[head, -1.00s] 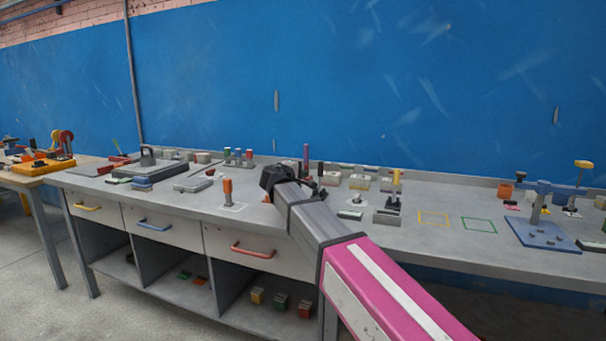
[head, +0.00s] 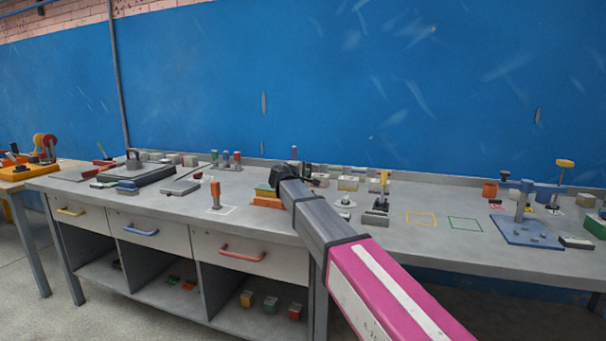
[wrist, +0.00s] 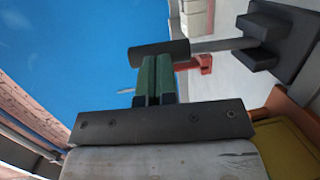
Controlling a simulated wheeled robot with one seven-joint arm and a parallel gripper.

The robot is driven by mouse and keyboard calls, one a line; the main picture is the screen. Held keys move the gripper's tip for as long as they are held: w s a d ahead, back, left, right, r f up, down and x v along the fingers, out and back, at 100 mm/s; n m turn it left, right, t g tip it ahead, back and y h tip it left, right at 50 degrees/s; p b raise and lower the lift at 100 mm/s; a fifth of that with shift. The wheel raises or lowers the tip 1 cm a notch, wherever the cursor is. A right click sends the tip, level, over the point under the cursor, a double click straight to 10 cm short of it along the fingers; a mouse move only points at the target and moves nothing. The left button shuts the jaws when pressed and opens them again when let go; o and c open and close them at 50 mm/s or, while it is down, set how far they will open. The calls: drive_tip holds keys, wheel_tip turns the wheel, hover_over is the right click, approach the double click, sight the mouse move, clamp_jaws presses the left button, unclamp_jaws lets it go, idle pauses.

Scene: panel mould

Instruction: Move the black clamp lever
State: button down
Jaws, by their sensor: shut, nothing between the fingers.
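The black clamp lever (wrist: 150,53) shows in the wrist view as a dark cylindrical handle on a grey rod, joined to a dark block (wrist: 285,38). My gripper (wrist: 157,68) has its two green-padded fingers together, with nothing between them. The fingertips overlap the lower edge of the handle in the picture; I cannot tell whether they touch it. In the head view my gripper (head: 288,173) is over the middle of the bench, and the lever is mostly hidden behind it or too small to make out.
A green, yellow and orange stack (head: 266,201) stands just left of my gripper. A clamp with a yellow handle (head: 384,176) stands to the right on the grey bench (head: 400,248). Yellow and green outlined squares there are empty. The blue wall (head: 350,80) rises behind.

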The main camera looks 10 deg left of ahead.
drive_tip(key=w+g, duration=0.2)
drive_tip(key=shift+w+d+r+g+y, duration=0.15)
drive_tip(key=shift+w+g+y, duration=0.15)
drive_tip(key=shift+w, duration=0.1)
drive_tip(key=shift+w+d+n+g, duration=0.15)
drive_tip(key=shift+w+n+g, duration=0.15)
drive_tip(key=shift+w, duration=0.45)
drive_tip(key=r+v, duration=0.1)
drive_tip(key=v, duration=1.3)
drive_tip(key=shift+w, duration=0.2)
